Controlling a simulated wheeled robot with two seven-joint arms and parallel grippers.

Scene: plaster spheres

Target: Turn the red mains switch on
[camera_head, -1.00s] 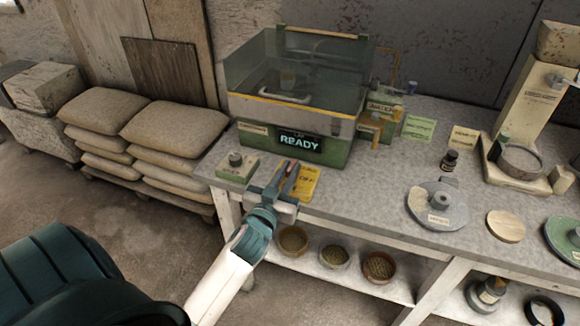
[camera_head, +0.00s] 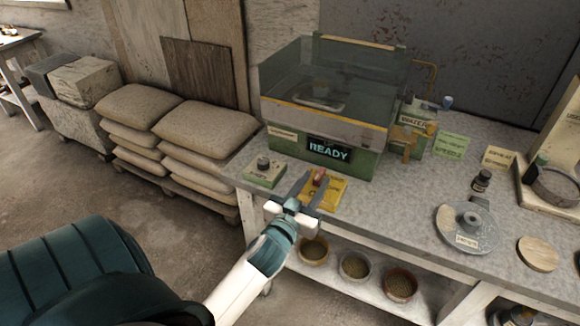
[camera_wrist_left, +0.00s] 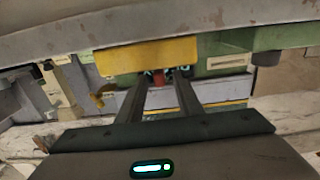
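The red mains switch (camera_head: 320,177) is a small red lever on a yellow plate (camera_head: 334,196) on the bench, in front of the machine. My left gripper (camera_head: 312,188) is open over the plate, its two fingers apart and pointing at the switch. In the left wrist view the red switch (camera_wrist_left: 157,79) shows between the two fingertips (camera_wrist_left: 165,76), below the yellow plate (camera_wrist_left: 150,55). The fingers partly hide the plate in the head view, and I cannot tell whether they touch the switch. My right gripper is not in view.
The glass-walled machine (camera_head: 325,150) behind shows READY on its display (camera_head: 328,150). A green box with a dark knob (camera_head: 264,170) sits left of the plate. A grey disc (camera_head: 466,228) lies to the right. Bowls (camera_head: 355,265) stand on the shelf below.

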